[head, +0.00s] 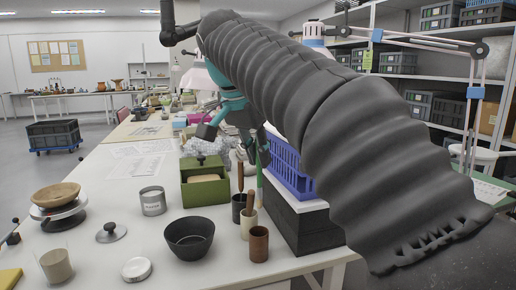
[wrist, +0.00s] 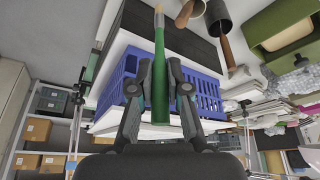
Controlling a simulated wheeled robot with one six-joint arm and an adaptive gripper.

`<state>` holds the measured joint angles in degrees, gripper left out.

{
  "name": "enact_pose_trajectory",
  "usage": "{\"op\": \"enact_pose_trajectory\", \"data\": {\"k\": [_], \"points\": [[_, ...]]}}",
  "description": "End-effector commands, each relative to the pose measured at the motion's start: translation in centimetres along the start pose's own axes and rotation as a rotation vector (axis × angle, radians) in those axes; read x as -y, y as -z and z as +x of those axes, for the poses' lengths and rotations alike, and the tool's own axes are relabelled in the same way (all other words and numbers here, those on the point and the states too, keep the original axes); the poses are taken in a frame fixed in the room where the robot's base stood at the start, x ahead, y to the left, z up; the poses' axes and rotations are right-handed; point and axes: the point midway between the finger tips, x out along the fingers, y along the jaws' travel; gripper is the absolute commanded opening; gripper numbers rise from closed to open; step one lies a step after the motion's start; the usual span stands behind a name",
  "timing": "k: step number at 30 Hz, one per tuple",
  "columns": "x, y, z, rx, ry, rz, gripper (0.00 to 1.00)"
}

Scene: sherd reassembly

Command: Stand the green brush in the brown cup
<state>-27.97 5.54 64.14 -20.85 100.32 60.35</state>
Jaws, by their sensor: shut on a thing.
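My gripper (wrist: 160,88) is shut on the green brush (wrist: 160,100), whose slim green handle runs between the two fingers and whose tan end points away at the top of the wrist view. In the head view the green brush (head: 260,172) hangs about upright beside the blue basket, partly hidden by my arm. The brown cup (head: 258,245) stands upright on the white table near its right edge, and its opening looks empty. The brush is apart from the cup, above and behind it. I cannot make out the brown cup in the wrist view.
A cream cup (head: 248,228) and a dark cup (head: 237,211), each holding a brown-handled tool, stand just behind the brown cup. A black bowl (head: 189,240) is left of it. A blue basket (head: 290,165) on a black stack (head: 300,227) stands right. A green box (head: 204,190) is behind.

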Motion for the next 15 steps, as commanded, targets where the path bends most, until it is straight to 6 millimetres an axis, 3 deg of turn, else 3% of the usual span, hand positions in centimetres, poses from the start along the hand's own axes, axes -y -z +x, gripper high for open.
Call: {"op": "enact_pose_trajectory", "data": {"k": [15], "points": [[0.0, -1.3, 3.0, 0.0, 0.001, 0.0, 0.0]]}}
